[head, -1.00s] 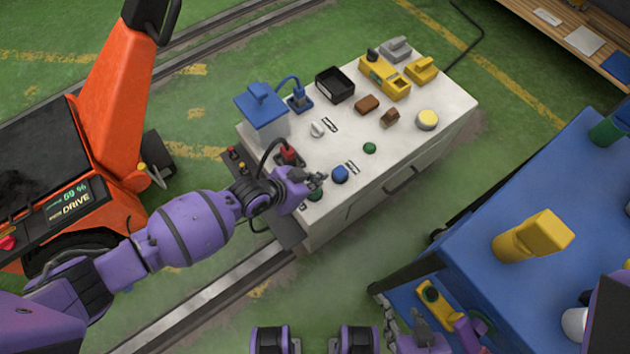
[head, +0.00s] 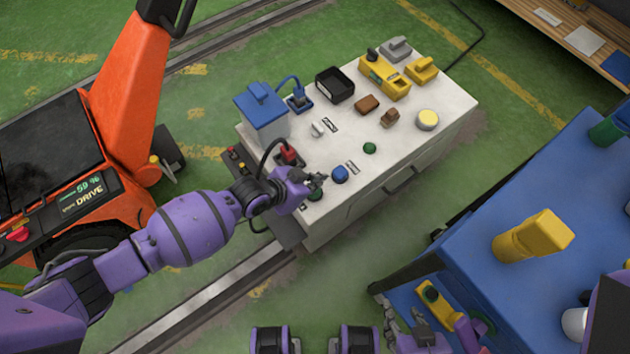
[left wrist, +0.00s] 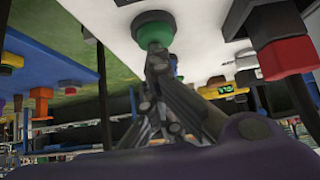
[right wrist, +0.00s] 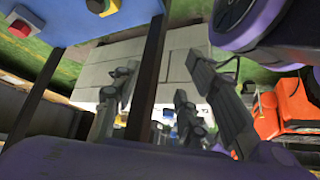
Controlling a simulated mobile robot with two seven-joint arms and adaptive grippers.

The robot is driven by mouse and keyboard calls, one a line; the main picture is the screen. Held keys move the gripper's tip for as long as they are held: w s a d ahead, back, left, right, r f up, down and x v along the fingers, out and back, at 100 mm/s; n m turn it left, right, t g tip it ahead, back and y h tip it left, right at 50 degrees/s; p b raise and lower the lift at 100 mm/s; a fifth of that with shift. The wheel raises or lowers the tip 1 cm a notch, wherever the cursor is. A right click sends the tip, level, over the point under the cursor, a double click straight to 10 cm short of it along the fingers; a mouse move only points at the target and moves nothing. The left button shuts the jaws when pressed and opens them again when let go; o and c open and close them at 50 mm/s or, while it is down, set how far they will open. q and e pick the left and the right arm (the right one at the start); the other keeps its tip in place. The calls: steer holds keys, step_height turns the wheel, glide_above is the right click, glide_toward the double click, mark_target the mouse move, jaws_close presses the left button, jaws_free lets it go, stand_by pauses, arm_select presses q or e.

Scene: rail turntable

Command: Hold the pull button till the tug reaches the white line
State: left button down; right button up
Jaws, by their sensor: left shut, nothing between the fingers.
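The orange tug (head: 125,95) stands at the left, its display (head: 88,192) reading DRIVE and 59 %. My left gripper (head: 318,182) is shut and empty, at the front left corner of the white console. In the left wrist view its closed fingertips (left wrist: 157,55) meet a green button with a dark collar (left wrist: 152,30). That green button also shows beside the fingers in the head view (head: 316,195). How far it is pressed I cannot tell. My right gripper (right wrist: 160,68) is open, its fingers apart. I cannot make out a white line on the floor.
A blue cart (head: 480,250) stands at the right. A floor rail (head: 215,300) runs below my left arm.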

arm_select(q)
steer(key=shift+s+a+f, duration=0.15)
steer(key=shift+s+f, duration=0.4)
steer(key=shift+f, duration=0.05)
steer(key=r+p, duration=0.2)
steer(key=w+r+p, duration=0.1)
steer(key=r+p, duration=0.1)
steer(key=r, duration=0.1)
steer(key=p+v, duration=0.1)
steer(key=v, duration=0.9)
steer(key=shift+r, duration=0.15)
stand_by(0.4)
